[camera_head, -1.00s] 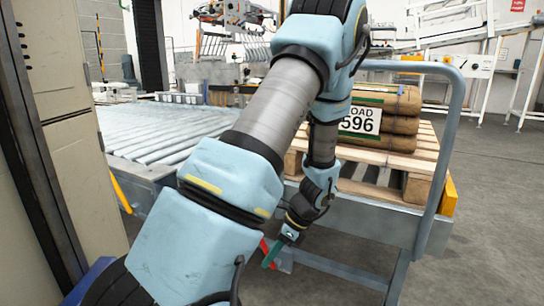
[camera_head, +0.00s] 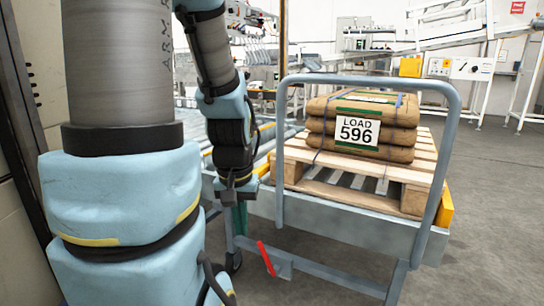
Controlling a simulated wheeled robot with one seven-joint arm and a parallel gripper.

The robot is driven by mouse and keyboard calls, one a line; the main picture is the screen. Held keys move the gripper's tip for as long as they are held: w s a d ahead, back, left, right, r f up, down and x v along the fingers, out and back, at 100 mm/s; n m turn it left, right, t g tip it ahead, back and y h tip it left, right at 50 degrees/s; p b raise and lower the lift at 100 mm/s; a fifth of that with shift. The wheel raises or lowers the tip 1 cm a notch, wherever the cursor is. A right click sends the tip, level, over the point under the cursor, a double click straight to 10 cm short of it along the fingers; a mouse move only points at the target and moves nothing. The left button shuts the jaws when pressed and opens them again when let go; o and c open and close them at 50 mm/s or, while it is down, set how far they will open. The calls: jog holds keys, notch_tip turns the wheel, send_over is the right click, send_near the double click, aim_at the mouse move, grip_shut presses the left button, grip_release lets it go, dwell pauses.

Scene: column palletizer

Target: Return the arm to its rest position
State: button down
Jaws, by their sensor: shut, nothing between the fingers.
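My arm hangs folded in the left half of the view. My gripper (camera_head: 240,230) points down at the arm's end, with dark green fingers shut and empty. It is left of the cart's near-left corner, apart from the load in the picture. The rest position itself is not marked in view.
A wheeled cart with a grey tube handle (camera_head: 453,115) bears a wooden pallet (camera_head: 410,190). On it lie strapped brown sacks (camera_head: 400,150) labelled LOAD 596. A red lever (camera_head: 266,258) sits low on the cart. A cabinet (camera_head: 15,190) stands at far left. The floor at right is clear.

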notch_tip(320, 180, up, 22)
jog(key=p, duration=2)
jog(key=shift+p, duration=0.3)
